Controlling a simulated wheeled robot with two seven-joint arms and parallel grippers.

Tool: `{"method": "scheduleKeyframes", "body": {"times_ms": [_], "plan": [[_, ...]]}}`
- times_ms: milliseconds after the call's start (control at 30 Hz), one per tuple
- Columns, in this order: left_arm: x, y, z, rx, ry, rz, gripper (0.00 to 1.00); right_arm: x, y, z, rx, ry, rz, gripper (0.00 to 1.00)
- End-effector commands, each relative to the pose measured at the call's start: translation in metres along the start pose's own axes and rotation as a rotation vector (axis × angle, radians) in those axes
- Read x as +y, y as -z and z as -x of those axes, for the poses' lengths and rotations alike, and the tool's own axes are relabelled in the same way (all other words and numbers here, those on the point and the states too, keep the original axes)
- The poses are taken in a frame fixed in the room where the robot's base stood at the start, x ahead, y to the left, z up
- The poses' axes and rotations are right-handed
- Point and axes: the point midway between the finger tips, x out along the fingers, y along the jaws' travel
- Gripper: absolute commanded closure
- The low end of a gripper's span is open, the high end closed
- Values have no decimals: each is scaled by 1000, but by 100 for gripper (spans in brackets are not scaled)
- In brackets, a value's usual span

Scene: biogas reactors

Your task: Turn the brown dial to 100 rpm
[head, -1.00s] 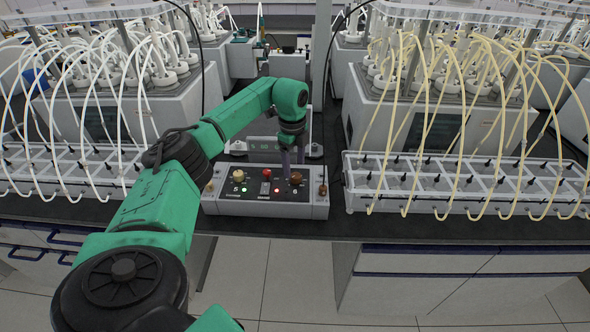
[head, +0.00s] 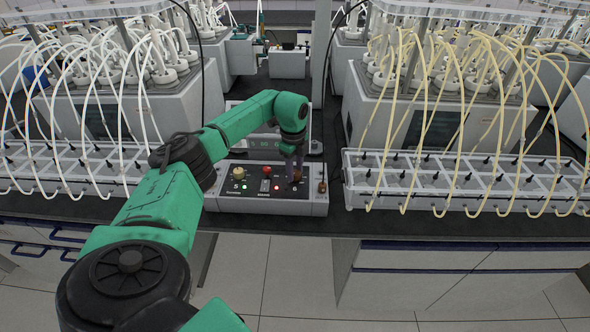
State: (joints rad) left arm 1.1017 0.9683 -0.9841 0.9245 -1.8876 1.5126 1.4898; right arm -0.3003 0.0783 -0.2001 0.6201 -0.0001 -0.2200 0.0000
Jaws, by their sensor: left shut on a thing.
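The control box (head: 262,203) stands near the front edge of the dark bench, at the middle of the head view. The brown dial (head: 297,179) is on the right part of its panel, largely hidden by my gripper. My left gripper (head: 294,172) points down over the dial and is shut on it. The dial's pointer and the speed setting cannot be read. A cream dial (head: 238,173) and a red knob (head: 267,171) sit further left on the same panel, with a lit green light and a lit red light below. My right gripper is not in view.
A grey device (head: 240,145) lies behind the box. A narrow bench strip in front is clear.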

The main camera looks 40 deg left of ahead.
Motion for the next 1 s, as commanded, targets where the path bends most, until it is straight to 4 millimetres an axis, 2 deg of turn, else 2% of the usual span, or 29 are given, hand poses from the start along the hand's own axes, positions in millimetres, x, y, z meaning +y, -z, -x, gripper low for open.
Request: {"method": "scheduleKeyframes", "body": {"times_ms": [367, 1000], "plan": [[-1, 0, 1, 11, 1, -202, 100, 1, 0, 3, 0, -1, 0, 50], [-2, 0, 1, 42, 3, -800, 100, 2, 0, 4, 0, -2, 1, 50]]}}
